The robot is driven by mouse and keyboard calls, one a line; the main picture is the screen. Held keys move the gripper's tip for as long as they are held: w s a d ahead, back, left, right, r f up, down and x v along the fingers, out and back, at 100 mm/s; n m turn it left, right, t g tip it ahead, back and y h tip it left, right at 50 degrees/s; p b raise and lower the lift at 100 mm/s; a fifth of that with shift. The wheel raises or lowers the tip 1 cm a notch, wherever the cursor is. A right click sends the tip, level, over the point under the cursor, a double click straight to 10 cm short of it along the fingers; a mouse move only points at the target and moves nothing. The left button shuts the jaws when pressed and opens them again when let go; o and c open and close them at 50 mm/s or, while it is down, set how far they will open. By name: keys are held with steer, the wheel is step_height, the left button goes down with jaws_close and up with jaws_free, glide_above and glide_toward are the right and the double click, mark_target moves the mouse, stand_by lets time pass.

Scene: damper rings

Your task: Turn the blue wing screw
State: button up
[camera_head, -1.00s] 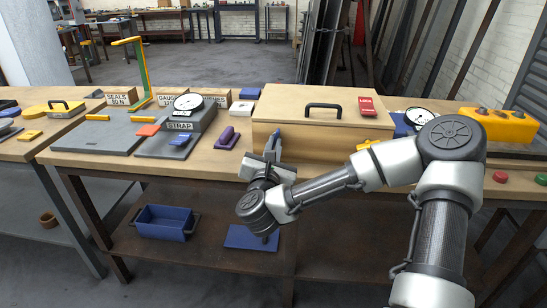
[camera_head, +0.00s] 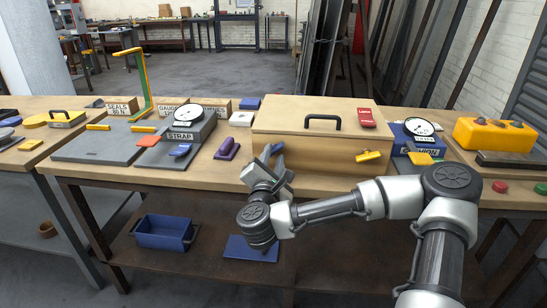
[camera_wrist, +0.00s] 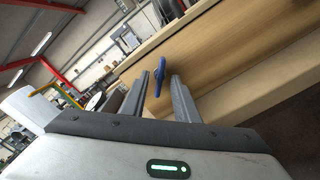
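The blue wing screw (camera_wrist: 161,78) sticks out from the front face of the wooden box (camera_head: 290,148) in the wrist view. My gripper (camera_wrist: 159,76) points at it with its two fingers apart, one on each side of the blue wing in the picture. I cannot tell whether the fingertips touch it. A yellow wing screw (camera_head: 367,156) sits on the right part of the box front.
The box has a black handle (camera_head: 322,120) and a red tag (camera_head: 366,117) on its lid. Right are another dial gauge (camera_head: 420,128) and a yellow block (camera_head: 495,134).

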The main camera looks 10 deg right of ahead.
steer(key=shift+v, duration=0.9)
steer(key=shift+v, duration=3)
